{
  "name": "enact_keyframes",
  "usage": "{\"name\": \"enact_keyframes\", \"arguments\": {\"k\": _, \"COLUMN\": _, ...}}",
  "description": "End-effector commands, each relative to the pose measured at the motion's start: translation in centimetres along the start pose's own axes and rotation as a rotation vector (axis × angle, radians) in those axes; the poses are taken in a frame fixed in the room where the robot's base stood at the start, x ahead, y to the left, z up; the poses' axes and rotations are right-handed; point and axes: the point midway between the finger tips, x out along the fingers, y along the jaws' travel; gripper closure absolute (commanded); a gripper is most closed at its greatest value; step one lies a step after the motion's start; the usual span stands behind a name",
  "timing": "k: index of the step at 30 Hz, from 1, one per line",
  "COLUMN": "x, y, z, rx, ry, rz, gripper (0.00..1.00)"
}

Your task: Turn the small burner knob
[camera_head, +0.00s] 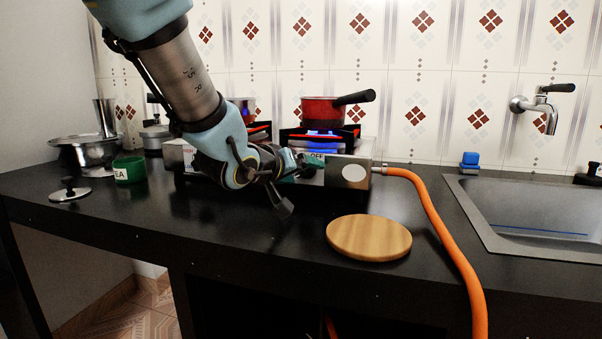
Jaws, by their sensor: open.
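The silver stove (349,174) stands on the black counter against the tiled wall. A label reading "OFF" (317,156) shows on its front, right beside my gripper. My gripper (291,187) is in front of the stove's face, with its fingers spread, one near the label and one pointing down and out. No object shows between the fingers. The knobs are not clearly visible; my wrist and gripper cover much of the stove front, and I cannot tell whether a finger touches a knob. A blue flame (322,133) burns under the red pan (322,110) on the right burner.
An orange hose (441,232) runs from the stove's right side over the counter edge. A round wooden board (369,238) lies in front. A sink (530,216) is at right. A green cup (129,171), lid (70,192) and metal bowl (85,152) stand at left.

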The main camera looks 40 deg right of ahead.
Motion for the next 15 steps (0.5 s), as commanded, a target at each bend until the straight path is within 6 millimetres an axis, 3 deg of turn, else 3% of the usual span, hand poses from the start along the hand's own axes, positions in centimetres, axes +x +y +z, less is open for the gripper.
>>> {"name": "enact_keyframes", "arguments": {"k": 4, "x": -0.02, "y": 0.0, "z": -0.01, "rx": 0.0, "ry": 0.0, "rz": 0.0, "gripper": 0.16}}
{"name": "enact_keyframes", "arguments": {"k": 15, "x": -0.04, "y": 0.0, "z": -0.01, "rx": 0.0, "ry": 0.0, "rz": 0.0, "gripper": 0.58}}
